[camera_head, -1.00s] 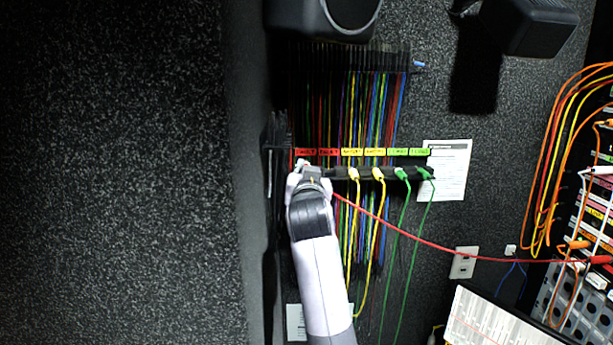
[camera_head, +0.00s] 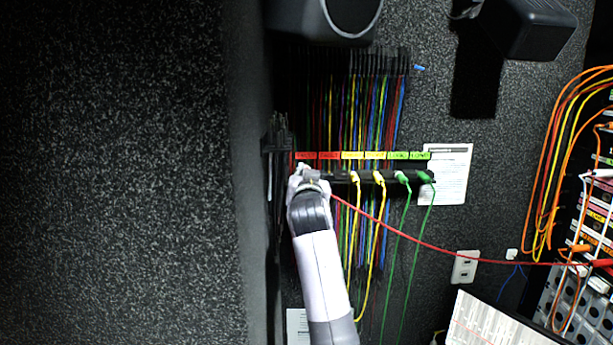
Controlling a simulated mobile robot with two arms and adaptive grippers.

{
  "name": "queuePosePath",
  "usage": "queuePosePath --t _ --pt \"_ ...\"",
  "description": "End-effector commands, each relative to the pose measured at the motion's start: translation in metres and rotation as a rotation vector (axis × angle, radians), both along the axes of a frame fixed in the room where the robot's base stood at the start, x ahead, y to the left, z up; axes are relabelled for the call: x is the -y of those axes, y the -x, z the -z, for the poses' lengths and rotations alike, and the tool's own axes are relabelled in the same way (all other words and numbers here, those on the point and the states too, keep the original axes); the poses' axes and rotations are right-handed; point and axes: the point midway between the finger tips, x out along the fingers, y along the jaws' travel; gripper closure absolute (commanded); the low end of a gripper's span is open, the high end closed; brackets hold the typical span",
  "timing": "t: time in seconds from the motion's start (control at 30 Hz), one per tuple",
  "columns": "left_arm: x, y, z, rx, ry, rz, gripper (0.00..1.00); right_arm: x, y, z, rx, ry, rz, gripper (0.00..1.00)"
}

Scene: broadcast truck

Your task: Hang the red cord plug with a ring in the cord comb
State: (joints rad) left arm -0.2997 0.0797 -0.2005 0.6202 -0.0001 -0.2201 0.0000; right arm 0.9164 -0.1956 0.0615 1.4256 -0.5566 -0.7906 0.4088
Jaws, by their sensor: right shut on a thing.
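The cord comb (camera_head: 392,177) is a dark bar on the wall below red, yellow and green labels. Yellow and green plugs hang in its middle and right part. My right gripper (camera_head: 306,174) is at the comb's left end, below the red labels, shut on the red cord's plug. The gripper hides the plug and its ring, so I cannot tell whether the plug touches the comb. The red cord (camera_head: 440,247) runs from the gripper down to the right, to the rack. My left gripper is not in view.
Many coloured cords hang in an upper rack (camera_head: 383,62) and behind the comb. Two dark box-like units (camera_head: 527,25) jut out at the top. A patch rack (camera_head: 597,215) with orange cords is at the right.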

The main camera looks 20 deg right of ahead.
Motion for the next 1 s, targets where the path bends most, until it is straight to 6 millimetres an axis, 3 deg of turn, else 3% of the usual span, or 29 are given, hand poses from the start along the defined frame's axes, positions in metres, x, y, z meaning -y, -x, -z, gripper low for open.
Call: queuePosePath --t 0.73,0.77,1.0 --pt "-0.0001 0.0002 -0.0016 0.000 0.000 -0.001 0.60 0.0000 -0.0014 -0.0004 0.001 0.000 -0.001 1.00" --pt "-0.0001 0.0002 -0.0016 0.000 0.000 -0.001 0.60 0.0001 -0.0014 -0.0005 0.001 0.000 -0.001 0.85" --pt "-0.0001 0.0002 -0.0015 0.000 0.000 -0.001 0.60 0.0002 -0.0014 -0.0003 0.001 0.000 0.000 0.69"
